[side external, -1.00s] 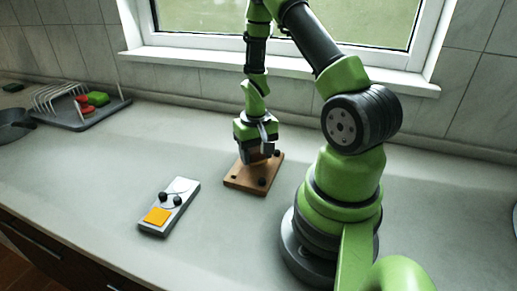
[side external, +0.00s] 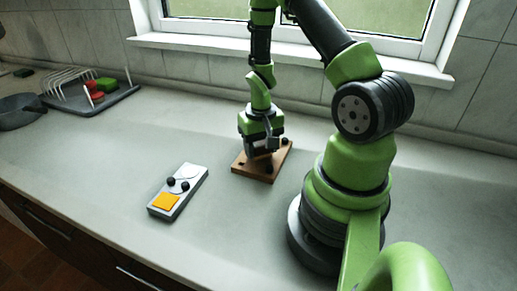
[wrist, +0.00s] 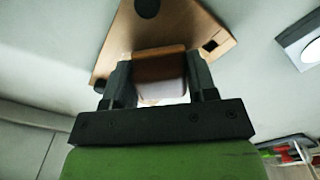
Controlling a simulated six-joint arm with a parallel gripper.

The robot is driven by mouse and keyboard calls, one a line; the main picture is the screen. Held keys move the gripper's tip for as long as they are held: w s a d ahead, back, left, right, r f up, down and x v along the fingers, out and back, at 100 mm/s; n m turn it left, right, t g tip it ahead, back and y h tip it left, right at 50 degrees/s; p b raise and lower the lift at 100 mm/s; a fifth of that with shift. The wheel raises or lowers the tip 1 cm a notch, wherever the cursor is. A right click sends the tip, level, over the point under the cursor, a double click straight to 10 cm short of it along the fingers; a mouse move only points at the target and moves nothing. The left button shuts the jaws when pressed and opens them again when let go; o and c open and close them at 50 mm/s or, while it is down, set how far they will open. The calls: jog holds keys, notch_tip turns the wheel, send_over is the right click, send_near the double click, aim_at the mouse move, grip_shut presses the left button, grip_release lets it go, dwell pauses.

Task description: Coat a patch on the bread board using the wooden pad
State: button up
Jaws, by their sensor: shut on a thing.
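The bread board (side external: 249,171) is a brown wooden slab lying flat on the counter. It carries dark knobs and a small dark square mark. My gripper (side external: 262,149) points down over it. In the wrist view my gripper (wrist: 160,82) is shut on the wooden pad (wrist: 160,68), a brown block with a paler lower face between the two dark fingers. The bread board (wrist: 185,25) lies beyond the pad there. I cannot tell whether the pad touches the board, and no coated patch is clear; the gripper hides part of the board.
A grey panel (side external: 190,183) with an orange square and black knobs lies left of the board. A dish rack (side external: 118,98) with red and green things and a dark pan (side external: 18,115) stand far left. The counter between is clear; the tiled wall and window are behind.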

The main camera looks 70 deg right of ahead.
jog(key=shift+d+f, duration=0.1)
jog(key=shift+d, duration=2.9)
jog(key=shift+s, duration=0.4)
jog(key=shift+s+f, duration=0.1)
jog(key=shift+a, duration=3.9)
jog(key=shift+f, duration=0.15)
jog(key=shift+d+f, duration=0.2)
jog(key=shift+d, duration=3.7)
